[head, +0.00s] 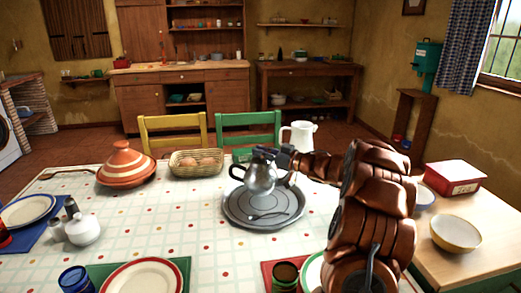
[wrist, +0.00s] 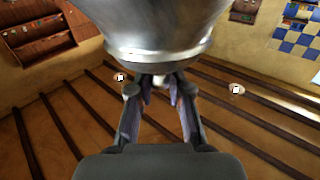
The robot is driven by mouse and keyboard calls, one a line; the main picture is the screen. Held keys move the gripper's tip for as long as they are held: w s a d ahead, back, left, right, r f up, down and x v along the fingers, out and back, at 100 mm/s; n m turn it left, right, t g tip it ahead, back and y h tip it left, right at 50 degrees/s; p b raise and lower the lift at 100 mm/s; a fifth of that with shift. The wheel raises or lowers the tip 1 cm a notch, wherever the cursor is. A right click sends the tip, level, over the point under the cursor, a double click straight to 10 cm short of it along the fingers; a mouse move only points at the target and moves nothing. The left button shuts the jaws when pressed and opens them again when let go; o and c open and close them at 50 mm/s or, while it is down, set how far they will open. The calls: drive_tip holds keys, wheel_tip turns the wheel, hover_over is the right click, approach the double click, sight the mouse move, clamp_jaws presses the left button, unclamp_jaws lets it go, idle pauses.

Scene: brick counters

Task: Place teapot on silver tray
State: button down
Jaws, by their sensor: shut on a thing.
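The silver teapot (head: 261,178) is upright over the far middle of the silver tray (head: 235,213) in the head view. I cannot tell whether its base touches the tray. Its dark handle shows on the left side. My gripper (head: 278,156) reaches in from the right and is shut on the teapot near its top. In the wrist view the teapot's shiny body (wrist: 160,25) fills the top middle, and my gripper's fingers (wrist: 160,85) close in at its narrow end. The exact grip point is partly hidden.
A spoon (head: 268,215) lies on the tray. A striped tagine (head: 127,165) and an egg basket (head: 197,161) stand to the left, a white pitcher (head: 299,136) behind. Plates and cups (head: 284,277) line the near edge. My arm covers the table's right part.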

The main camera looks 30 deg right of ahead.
drive_tip(key=shift+f, duration=1.05)
drive_tip(key=c, duration=1.1)
unclamp_jaws()
drive_tip(key=shift+s+d, duration=0.15)
drive_tip(key=shift+s, duration=0.1)
drive_tip(key=v, duration=1.1)
drive_tip(key=shift+s, duration=0.2)
drive_tip(key=shift+d, duration=0.1)
